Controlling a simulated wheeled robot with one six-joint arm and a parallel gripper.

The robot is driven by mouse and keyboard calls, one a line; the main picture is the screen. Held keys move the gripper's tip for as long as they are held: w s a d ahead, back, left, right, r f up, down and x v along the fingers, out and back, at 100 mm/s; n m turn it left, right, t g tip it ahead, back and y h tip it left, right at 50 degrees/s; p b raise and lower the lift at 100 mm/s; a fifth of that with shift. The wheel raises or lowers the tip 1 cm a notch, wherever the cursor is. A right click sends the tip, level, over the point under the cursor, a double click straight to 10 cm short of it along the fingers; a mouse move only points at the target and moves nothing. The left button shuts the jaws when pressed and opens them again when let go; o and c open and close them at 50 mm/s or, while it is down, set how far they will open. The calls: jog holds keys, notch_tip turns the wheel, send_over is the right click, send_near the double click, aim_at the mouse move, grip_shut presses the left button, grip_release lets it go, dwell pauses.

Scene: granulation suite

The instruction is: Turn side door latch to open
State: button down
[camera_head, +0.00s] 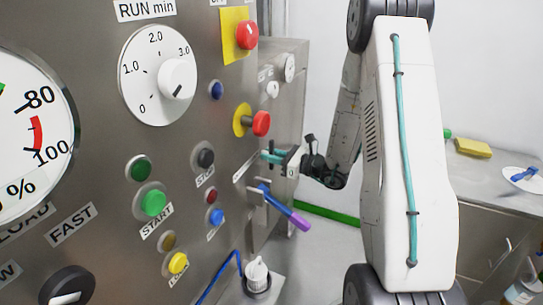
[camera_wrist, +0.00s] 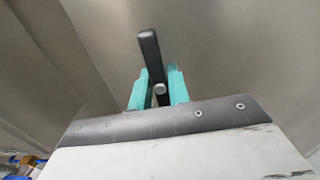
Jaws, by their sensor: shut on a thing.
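The side door latch (camera_wrist: 149,52) is a dark bar standing out in front of a plain grey metal face in the wrist view. A small round silver pin end shows at its lower part. My gripper (camera_wrist: 158,82) has its two teal fingers on either side of the latch's lower part and is shut on it. The latch's upper end sticks out above the fingertips, tilted slightly left. In the head view my gripper (camera_head: 266,157) reaches leftward to the cabinet's side, just past the control panel's right edge. The latch cannot be made out there.
A purple-handled lever (camera_head: 291,212) with a blue stem juts out just below my gripper. Red knobs (camera_head: 261,123) stick out from the control panel (camera_head: 105,150). A white bottle (camera_head: 257,273) stands below. A counter (camera_head: 490,170) with a yellow sponge (camera_head: 473,147) is at the right.

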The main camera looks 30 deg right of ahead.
jog(key=c, duration=1.3)
grip_release()
jog(key=v, duration=0.7)
jog(key=shift+s+d, duration=0.25)
jog(key=shift+s, duration=0.1)
